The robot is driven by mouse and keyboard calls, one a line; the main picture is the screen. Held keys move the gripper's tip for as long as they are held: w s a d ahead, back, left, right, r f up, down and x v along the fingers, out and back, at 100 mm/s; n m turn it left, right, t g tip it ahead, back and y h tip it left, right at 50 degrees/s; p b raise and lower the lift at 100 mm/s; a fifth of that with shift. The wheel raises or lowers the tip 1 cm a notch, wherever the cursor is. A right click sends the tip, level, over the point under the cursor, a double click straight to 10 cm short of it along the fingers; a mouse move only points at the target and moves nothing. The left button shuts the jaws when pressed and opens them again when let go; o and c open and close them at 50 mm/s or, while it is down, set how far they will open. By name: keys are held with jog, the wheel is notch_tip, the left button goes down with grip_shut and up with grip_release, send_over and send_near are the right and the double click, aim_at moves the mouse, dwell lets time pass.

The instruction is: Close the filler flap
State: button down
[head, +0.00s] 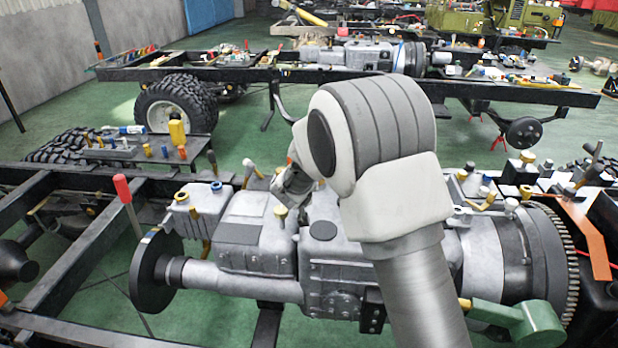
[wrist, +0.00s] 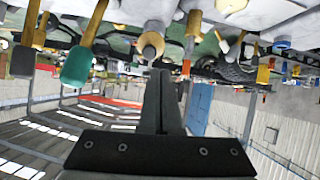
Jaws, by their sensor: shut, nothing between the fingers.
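My gripper (wrist: 162,72) is shut, with its two dark fingers together and nothing between them. In the head view my gripper (head: 291,188) is partly hidden by my arm, above the grey gearbox (head: 240,235).
A grey tank (head: 198,208) with a yellow and a blue cap stands left of my gripper. A red-handled lever (head: 122,188) rises further left. A toothed flywheel (head: 560,265) is at the right. Black chassis rails (head: 85,245) surround the gearbox. In the wrist view, a green-tipped lever (wrist: 77,66) hangs near the fingers.

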jog(key=w+f+n+b, duration=0.1)
jog(key=w+f+n, duration=0.1)
jog(key=n, duration=0.3)
jog(key=w+f+n+b, duration=0.1)
jog(key=w+f+n, duration=0.1)
jog(key=w+n, duration=0.3)
jog(key=w+f+n+t+b, duration=0.1)
jog(key=w+f+n+b, duration=0.1)
jog(key=w+n, duration=0.2)
jog(key=shift+w+n, duration=0.25)
jog(key=shift+n, duration=1.25)
jog(key=shift+r+p, duration=0.15)
jog(key=shift+p, duration=0.6)
jog(key=shift+w+p, duration=0.1)
jog(key=shift+p, duration=0.75)
